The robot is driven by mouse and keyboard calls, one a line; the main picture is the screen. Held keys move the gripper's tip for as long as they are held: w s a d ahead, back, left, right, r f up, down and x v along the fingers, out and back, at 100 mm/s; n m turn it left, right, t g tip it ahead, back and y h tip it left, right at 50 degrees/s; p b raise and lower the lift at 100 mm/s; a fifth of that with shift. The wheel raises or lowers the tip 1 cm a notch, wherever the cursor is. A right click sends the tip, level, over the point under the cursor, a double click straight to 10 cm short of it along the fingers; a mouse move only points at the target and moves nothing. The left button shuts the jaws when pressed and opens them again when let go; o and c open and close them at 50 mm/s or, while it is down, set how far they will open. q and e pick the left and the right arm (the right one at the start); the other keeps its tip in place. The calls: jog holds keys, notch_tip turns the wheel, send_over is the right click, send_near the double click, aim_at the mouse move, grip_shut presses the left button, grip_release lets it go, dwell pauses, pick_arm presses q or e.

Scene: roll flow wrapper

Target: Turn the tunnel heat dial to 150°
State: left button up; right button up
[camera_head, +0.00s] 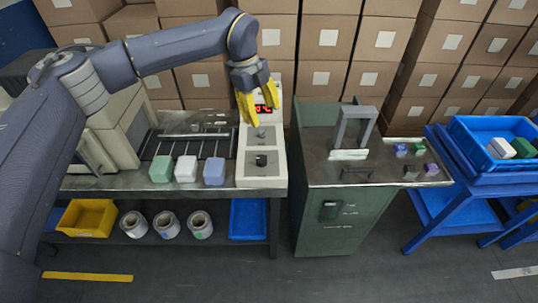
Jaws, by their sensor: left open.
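A pale control panel (244,175) stands at the right end of the left bench. It carries a red-lit display (263,109), partly covered by my gripper, with a temperature reading too small to make out fully. Below the display are a small grey knob (261,133) and a larger black dial (262,160). Their labels are too small to read, so I cannot tell which is the tunnel heat dial. My left gripper (257,110), with yellow fingers, is open and empty over the panel's upper part, beyond both knobs. My right gripper is out of view.
Green, white and blue blocks (187,169) sit on the bench left of the panel. A green cabinet (338,215) with a grey metal arch (354,127) stands to the right, across a narrow gap. Stacked cartons (330,40) line the back.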

aim_at(262, 158)
pick_arm(q)
jog(key=f+y, duration=0.1)
jog(key=f, duration=1.2)
jog(key=f+y, duration=0.1)
jog(key=f, duration=0.5)
jog(key=shift+s+a+f+y, duration=0.3)
jog(key=shift+f, duration=0.05)
jog(key=shift+c, duration=0.3)
grip_shut()
